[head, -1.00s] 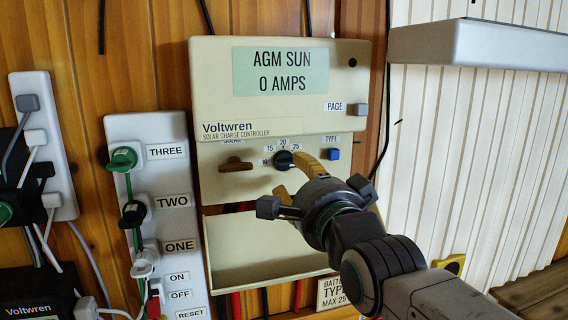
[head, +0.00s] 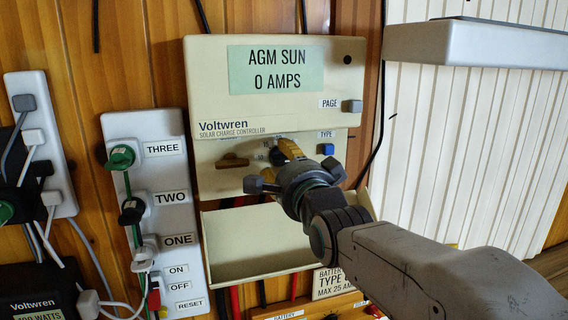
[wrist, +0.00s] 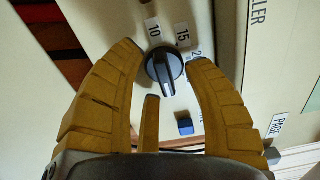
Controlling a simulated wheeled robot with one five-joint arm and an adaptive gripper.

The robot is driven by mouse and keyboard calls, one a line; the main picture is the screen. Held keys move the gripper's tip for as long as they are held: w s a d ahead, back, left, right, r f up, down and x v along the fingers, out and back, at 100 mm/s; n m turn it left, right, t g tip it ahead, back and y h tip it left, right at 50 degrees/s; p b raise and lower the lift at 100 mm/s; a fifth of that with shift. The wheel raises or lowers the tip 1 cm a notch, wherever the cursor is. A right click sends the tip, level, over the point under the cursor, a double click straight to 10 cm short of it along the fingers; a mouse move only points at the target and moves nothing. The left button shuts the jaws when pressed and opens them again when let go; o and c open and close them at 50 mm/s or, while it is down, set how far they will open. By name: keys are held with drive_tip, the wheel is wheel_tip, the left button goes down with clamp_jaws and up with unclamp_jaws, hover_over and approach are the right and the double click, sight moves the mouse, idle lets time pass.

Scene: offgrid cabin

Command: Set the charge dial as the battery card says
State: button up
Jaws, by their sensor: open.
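The charge dial (head: 277,157) is a dark round knob on the beige charge controller (head: 222,183). In the wrist view the dial (wrist: 165,68) shows its raised grip bar, near the labels 10 and 15 and a partly hidden third label. I cannot tell which mark it points to. My gripper (wrist: 166,58) is open, its yellow fingers on either side of the dial; contact is unclear. In the head view my gripper (head: 279,160) partly covers the dial.
The controller's display (head: 276,69) reads "AGM SUN 0 AMPS". A blue TYPE button (head: 326,149) is close right of the dial, a grey PAGE button (head: 352,106) above it, and a brown knob (head: 232,160) to the left. An open beige tray (head: 255,240) projects below.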

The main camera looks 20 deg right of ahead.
drive_tip(key=shift+o, duration=0.2)
clamp_jaws()
drive_tip(key=b, duration=0.2)
drive_tip(key=shift+f+b, duration=0.25)
drive_tip(key=shift+b, duration=0.15)
drive_tip(key=shift+d+r+n+b, duration=0.1)
drive_tip(key=shift+r+n+b, duration=0.1)
drive_tip(key=shift+n+b, duration=2.75)
drive_tip(key=shift+d+r+n+b, duration=0.15)
drive_tip(key=shift+n+b, duration=1.2)
drive_tip(key=shift+b, duration=3.2)
drive_tip(key=shift+a, duration=0.1)
drive_tip(key=shift+r, duration=0.1)
drive_tip(key=shift+c, duration=0.2)
unclamp_jaws()
